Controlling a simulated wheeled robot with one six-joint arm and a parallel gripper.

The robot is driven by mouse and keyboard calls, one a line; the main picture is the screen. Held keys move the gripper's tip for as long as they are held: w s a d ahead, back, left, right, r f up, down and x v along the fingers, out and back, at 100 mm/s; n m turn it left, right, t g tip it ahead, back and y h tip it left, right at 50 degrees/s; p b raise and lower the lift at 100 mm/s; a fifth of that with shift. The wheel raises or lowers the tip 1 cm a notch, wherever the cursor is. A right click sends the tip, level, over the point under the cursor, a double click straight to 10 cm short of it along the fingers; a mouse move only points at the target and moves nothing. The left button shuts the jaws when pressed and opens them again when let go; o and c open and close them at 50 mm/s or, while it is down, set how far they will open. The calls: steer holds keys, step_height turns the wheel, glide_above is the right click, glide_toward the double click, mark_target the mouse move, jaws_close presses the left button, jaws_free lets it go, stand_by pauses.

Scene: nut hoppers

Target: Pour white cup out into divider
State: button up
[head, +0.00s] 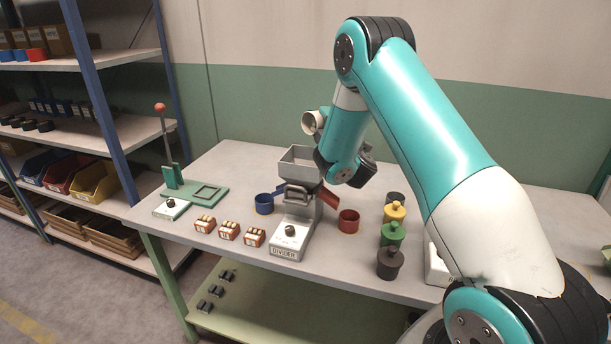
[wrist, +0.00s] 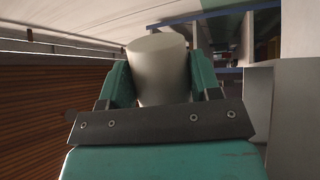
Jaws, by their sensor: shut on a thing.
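My gripper (wrist: 161,82) is shut on the white cup (wrist: 158,60), with one green finger on each side of it. In the head view the white cup (head: 311,123) is tipped over on its side, its mouth facing left and toward the camera. It is apart from and above the divider's grey hopper (head: 297,161). My arm hides most of the gripper there. The divider (head: 287,241) stands on the table with a dial on its front. A blue cup (head: 264,204) is at its left and a red cup (head: 348,222) at its right. The white cup's contents cannot be seen.
Several small orange-and-white blocks (head: 228,231) lie left of the divider. A green lever press (head: 174,180) stands at the table's left. Several lidded pots (head: 391,236) stand on the right. Shelves (head: 80,65) with bins are beyond the table's left end.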

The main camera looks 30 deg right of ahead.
steer(key=shift+a+r+n+t+y+b, duration=0.15)
steer(key=shift+r+n+t+y+b, duration=0.1)
steer(key=shift+n+b, duration=0.4)
steer(key=shift+a+r+n+t+y+b, duration=0.15)
steer(key=shift+n+t+y+b, duration=0.2)
steer(key=shift+n, duration=0.45)
steer(key=shift+a+r+n+t+y+b, duration=0.1)
steer(key=shift+r+n+t+y+b, duration=0.1)
steer(key=shift+n+b, duration=0.45)
